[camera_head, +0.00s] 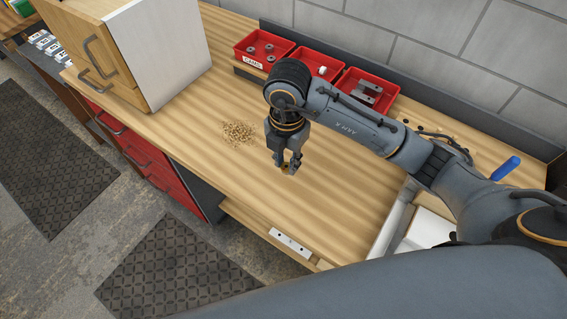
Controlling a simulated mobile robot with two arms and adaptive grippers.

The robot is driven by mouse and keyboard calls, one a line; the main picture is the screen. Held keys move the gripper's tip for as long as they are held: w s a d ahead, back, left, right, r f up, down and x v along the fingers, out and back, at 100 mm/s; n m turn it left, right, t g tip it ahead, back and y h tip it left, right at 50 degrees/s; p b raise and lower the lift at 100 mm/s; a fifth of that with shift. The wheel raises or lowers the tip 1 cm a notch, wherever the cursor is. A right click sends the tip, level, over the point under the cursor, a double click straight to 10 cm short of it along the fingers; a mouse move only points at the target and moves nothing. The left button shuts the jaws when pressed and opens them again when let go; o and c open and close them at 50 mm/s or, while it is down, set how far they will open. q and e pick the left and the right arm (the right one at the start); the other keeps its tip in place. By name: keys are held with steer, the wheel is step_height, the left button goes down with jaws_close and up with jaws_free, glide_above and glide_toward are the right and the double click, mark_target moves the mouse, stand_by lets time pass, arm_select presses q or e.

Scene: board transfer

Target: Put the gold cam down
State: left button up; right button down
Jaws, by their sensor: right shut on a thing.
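My right gripper (288,164) hangs down over the middle of the wooden bench top. It is shut on the gold cam (286,169), a small gold piece that shows between the fingertips and is mostly hidden by them. I cannot tell whether the cam touches the bench top (270,205) or is just above it. My left gripper is not in view.
Red bins stand along the back, one labelled CAMS (253,63) with several grey rings in it. A pile of shavings (238,132) lies left of the gripper. A wood-fronted cabinet (165,50) stands at left. A blue-handled tool (505,168) lies at right.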

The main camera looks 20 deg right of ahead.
mark_target(284, 166)
steer(key=shift+w+d+f, duration=0.1)
steer(key=shift+w+f, duration=0.75)
steer(key=shift+f, duration=0.05)
steer(key=shift+w+f, duration=0.15)
steer(key=shift+f, duration=0.1)
steer(key=f, duration=0.1)
steer(key=f+p, duration=0.2)
steer(key=shift+w, duration=0.25)
steer(key=shift+f, duration=0.25)
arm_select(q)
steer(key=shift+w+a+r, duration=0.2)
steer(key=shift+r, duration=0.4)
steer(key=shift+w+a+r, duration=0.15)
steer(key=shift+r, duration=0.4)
arm_select(e)
steer(key=shift+f, duration=0.1)
steer(key=shift+f, duration=0.15)
steer(key=c, duration=1.1)
jaws_free()
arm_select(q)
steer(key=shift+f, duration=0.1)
